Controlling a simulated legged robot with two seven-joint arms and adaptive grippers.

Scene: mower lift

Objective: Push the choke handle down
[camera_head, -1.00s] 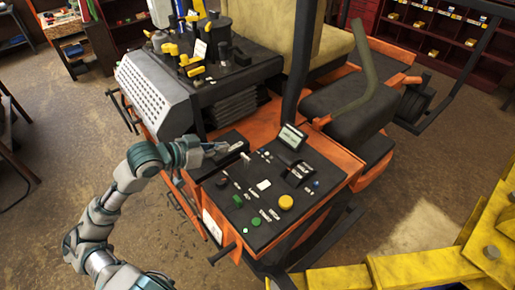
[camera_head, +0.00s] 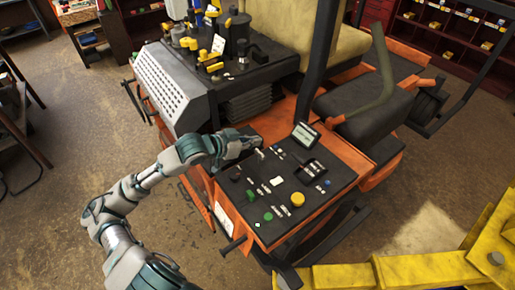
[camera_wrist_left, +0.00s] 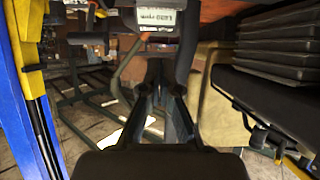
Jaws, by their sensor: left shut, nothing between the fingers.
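The mower's black control panel (camera_head: 325,186) carries small levers, knobs and a display (camera_head: 305,134). A small light-tipped lever (camera_head: 260,153) stands near the panel's far left edge; I cannot tell for sure which control is the choke handle. My left gripper (camera_head: 250,143) is shut and empty, low over the far left part of the panel, close beside that lever. Contact cannot be made out. In the left wrist view, the dark fingers of the gripper (camera_wrist_left: 167,75) point forward below the display (camera_wrist_left: 160,18), and no handle shows clearly. My right gripper is not in view.
A green knob (camera_head: 250,195) and a yellow knob (camera_head: 298,200) are on the panel. The mower's post (camera_head: 318,65) and seat (camera_head: 365,105) stand behind it. A yellow frame (camera_head: 430,269) is at the lower right. Open floor lies to the left.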

